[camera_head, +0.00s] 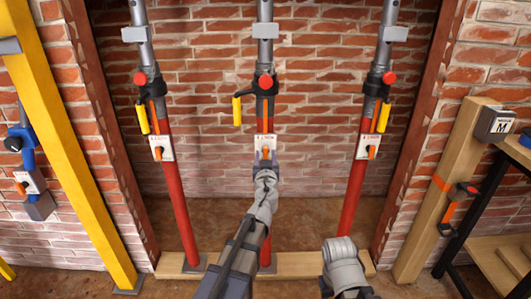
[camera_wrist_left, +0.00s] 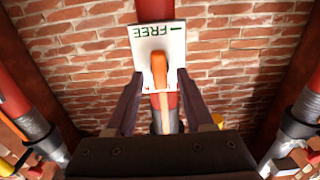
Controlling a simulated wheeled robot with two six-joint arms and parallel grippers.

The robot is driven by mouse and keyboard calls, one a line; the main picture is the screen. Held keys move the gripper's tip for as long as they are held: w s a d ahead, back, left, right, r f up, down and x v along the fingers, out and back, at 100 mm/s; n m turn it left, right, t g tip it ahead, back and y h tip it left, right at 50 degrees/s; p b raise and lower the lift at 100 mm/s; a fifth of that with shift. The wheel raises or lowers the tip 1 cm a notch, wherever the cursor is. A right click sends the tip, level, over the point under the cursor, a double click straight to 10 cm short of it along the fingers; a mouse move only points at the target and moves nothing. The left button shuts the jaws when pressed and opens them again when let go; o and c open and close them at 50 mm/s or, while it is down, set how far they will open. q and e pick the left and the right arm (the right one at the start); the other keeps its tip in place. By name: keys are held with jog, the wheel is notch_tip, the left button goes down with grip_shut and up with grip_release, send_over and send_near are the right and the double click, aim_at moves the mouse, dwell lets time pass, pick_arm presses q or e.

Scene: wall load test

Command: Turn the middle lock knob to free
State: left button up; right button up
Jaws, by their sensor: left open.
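The middle lock plate (camera_head: 265,141) is white and sits on the red middle prop (camera_head: 264,112). Its orange knob (camera_head: 265,153) points straight down the prop in the head view. In the left wrist view the plate (camera_wrist_left: 172,38) reads FREE upside down, and the orange knob (camera_wrist_left: 159,68) stands upright in the picture. My left gripper (camera_head: 266,164) is just below the knob in the head view. In the left wrist view its fingers (camera_wrist_left: 159,76) are open, one on each side of the knob, with gaps visible. My right gripper does not show.
A left prop (camera_head: 176,205) and a right prop (camera_head: 358,185) carry similar plates and orange knobs. Yellow handles, such as the middle one (camera_head: 237,111), hang from the collars. A wooden sill (camera_head: 300,264) runs along the floor. A yellow post (camera_head: 62,140) leans at left, a shelf (camera_head: 490,250) stands at right.

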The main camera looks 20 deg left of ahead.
pick_arm(q)
jog(key=x, duration=0.2)
jog(key=shift+w+a, duration=0.1)
jog(key=shift+w, duration=0.3)
jog(key=shift+c, duration=0.4)
grip_shut()
